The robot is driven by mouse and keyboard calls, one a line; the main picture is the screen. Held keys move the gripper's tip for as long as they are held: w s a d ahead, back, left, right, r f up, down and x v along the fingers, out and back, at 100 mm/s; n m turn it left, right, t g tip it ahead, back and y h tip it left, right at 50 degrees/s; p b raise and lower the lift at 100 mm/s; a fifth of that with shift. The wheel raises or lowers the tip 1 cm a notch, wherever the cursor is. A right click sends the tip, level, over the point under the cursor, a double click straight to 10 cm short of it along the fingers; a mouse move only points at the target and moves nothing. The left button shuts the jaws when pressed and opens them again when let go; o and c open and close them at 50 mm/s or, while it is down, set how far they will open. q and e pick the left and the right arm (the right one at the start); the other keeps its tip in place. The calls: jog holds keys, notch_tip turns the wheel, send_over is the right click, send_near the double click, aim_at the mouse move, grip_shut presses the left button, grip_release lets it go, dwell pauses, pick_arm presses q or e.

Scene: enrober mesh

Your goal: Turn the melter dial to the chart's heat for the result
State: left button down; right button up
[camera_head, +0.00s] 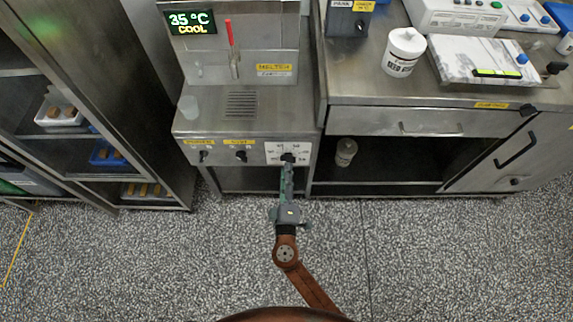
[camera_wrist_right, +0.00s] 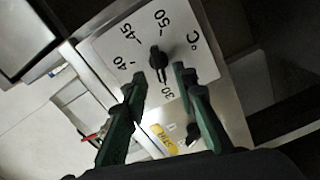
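The melter (camera_head: 240,120) is a steel machine with a yellow MELTER label. Its display (camera_head: 190,22) reads 35 °C COOL. The dial (camera_head: 289,157) is a black knob on a white scale plate at the right of its front panel. In the right wrist view the knob (camera_wrist_right: 158,60) stands among marks 30, 40, 45 and 50; its narrow end points down towards 30. My right gripper (camera_wrist_right: 160,84) is open, its fingers apart on either side of the knob, with gaps visible. The left finger covers part of the scale. I cannot make out a chart. My left gripper is not in view.
Two other black knobs (camera_head: 240,156) sit left of the dial. A red-handled lever (camera_head: 231,45) stands on the melter front. A counter (camera_head: 450,92) to the right holds a white tub (camera_head: 403,52) and devices. A shelf rack (camera_head: 100,120) stands left. The floor in front is clear.

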jog(key=s, duration=0.8)
